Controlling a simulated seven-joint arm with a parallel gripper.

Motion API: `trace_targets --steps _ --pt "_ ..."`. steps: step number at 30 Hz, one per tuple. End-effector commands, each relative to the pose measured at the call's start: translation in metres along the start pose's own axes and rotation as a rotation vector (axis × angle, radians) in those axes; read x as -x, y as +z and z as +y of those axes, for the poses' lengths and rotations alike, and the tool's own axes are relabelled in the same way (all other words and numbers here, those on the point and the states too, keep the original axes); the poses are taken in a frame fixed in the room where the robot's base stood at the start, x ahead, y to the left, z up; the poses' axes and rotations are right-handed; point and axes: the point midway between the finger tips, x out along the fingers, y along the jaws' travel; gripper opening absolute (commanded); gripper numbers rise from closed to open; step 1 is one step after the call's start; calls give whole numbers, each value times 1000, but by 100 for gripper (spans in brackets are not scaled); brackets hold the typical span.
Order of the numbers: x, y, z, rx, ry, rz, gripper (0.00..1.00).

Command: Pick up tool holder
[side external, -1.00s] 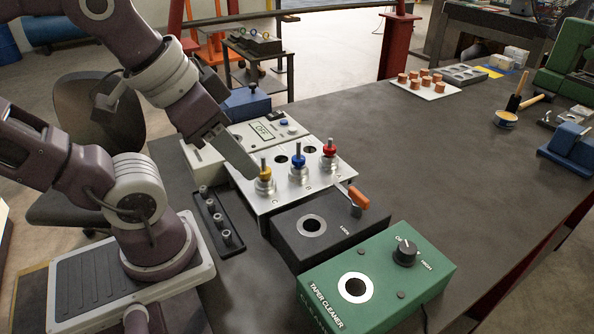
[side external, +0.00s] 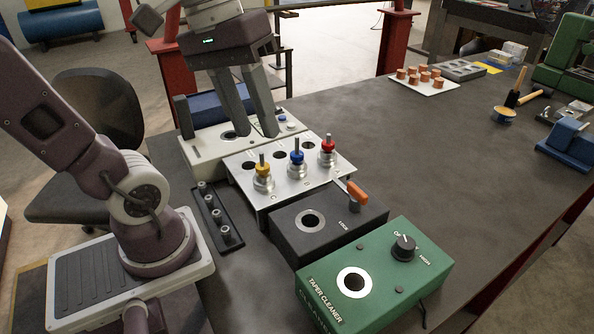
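Three tool holders stand upright in a silver rack (side external: 303,183): one with a yellow ring (side external: 262,173), one with a blue ring (side external: 296,159) and one with a red ring (side external: 327,147). Empty holes show behind them. My gripper (side external: 257,134) points down with its two fingers apart and nothing visible between them. It appears above the rear of the rack and the front of the pale display unit (side external: 203,149). Its exact height is hard to tell.
A black box (side external: 345,225) with an orange-handled lever (side external: 351,190) and a green taper cleaner (side external: 415,272) stand in front of the rack. A dark tray (side external: 222,223) of small metal parts lies left. The table's right side (side external: 440,170) has free room.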

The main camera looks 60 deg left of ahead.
Motion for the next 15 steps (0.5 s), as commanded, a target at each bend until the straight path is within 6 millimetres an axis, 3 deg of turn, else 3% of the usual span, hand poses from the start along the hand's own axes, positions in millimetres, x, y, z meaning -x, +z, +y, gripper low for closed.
trace_targets --steps 5,8,11,15 --pt "-3 -53 2 573 141 -301 34" --pt "0 -91 -6 872 246 -457 34" --pt "5 -130 -26 1133 365 -597 34" --pt "6 -176 -67 1424 535 -770 34"
